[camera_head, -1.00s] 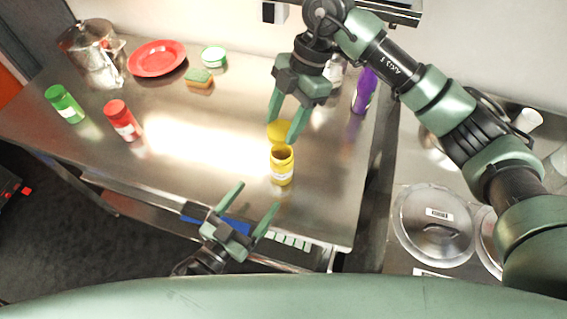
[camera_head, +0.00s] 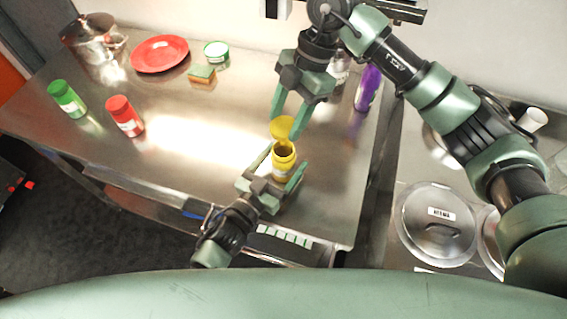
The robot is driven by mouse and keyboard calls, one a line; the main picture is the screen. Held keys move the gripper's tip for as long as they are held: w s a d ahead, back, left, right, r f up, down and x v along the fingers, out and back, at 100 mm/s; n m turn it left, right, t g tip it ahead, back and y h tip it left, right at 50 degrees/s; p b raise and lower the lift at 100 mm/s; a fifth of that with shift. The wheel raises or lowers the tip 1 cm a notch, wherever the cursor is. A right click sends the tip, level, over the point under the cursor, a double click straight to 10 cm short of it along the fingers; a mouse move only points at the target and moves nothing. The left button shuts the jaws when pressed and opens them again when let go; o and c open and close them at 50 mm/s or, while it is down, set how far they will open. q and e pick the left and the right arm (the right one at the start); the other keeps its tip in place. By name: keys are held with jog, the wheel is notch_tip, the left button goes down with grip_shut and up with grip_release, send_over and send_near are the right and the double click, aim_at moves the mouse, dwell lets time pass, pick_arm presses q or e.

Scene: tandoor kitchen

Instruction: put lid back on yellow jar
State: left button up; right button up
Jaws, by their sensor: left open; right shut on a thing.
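The yellow jar (camera_head: 284,160) stands upright and uncovered on the steel counter, its dark opening showing. The yellow lid (camera_head: 281,126) is between the fingers of my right gripper (camera_head: 284,124), which is shut on it just behind and above the jar in the picture. My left gripper (camera_head: 281,165) is open, with one finger on each side of the jar. I cannot tell whether its fingers touch the jar. The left gripper partly hides the jar's lower part.
A red jar (camera_head: 125,116), a green jar (camera_head: 68,99), a red plate (camera_head: 159,53), a sponge (camera_head: 202,75), a green-lidded tub (camera_head: 216,54) and a pot (camera_head: 92,38) stand on the left of the counter (camera_head: 200,128). A purple bottle (camera_head: 367,88) stands right. Round lids (camera_head: 436,224) lie further right.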

jog(key=shift+s, duration=0.1)
pick_arm(q)
grip_shut()
pick_arm(e)
jog(key=shift+f, duration=2.4)
jog(key=shift+f, duration=0.9)
jog(key=shift+f, duration=0.6)
